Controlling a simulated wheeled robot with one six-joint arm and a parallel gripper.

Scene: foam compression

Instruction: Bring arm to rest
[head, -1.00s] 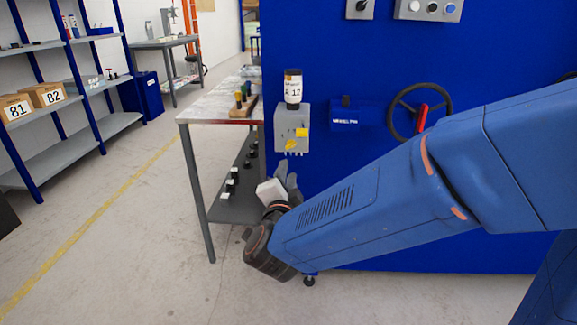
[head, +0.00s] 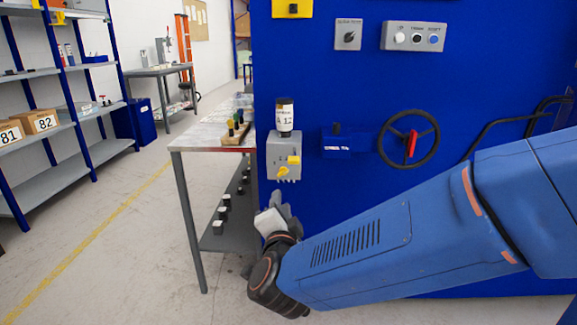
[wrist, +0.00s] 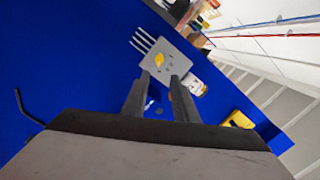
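My arm (head: 365,245) reaches from the right across the lower part of the head view, and my gripper (head: 279,204) is at its far end, pointing up. It is beside the grey table leg and in front of the blue cabinet (head: 345,60), below a grey switch box (head: 284,155). In the wrist view my gripper (wrist: 160,78) shows two dark fingers standing apart. I see nothing held between them. The grey box with a yellow knob (wrist: 159,63) appears beyond the fingertips, against the blue cabinet.
A labelled bottle (head: 284,117) stands at the switch box. A handwheel (head: 409,138) with a red handle and a button panel (head: 412,37) are on the cabinet. A workbench (head: 195,140) stands left of the cabinet. Floor (head: 110,240) is clear between bench and shelves (head: 75,165).

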